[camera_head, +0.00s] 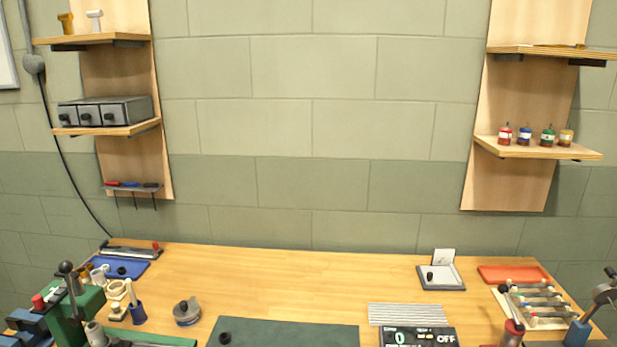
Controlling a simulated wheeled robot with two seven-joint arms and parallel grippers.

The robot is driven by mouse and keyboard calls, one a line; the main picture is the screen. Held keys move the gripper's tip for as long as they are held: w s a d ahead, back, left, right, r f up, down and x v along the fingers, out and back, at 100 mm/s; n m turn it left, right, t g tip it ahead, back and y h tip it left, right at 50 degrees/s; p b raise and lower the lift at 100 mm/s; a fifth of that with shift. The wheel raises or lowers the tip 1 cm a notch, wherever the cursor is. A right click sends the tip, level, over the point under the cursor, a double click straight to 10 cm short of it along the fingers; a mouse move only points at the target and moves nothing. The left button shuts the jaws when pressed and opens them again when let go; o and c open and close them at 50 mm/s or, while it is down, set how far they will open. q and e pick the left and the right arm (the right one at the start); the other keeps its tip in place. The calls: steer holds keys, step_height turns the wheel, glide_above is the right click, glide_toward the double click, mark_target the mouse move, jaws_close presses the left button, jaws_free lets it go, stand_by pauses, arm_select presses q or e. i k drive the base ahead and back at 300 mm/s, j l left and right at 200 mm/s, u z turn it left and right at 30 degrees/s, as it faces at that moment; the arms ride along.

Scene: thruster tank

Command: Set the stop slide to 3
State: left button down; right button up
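I cannot tell for sure which part is the stop slide, and no number or scale mark can be read on any slide. A dark rail with a light strip (130,251) and a red knob (155,245) near its right end lies at the back left of the bench, and it may be the slide. Neither of my grippers shows in the head view.
The wooden bench (300,275) is clear across its middle. A green press (88,303) and small parts crowd the left. A dark mat (285,334) and a display reading 0 and OFF (418,337) lie in front. A rod rack (537,303) and red tray (512,274) stand right.

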mark_target(42, 307)
steer(key=u, duration=1.4)
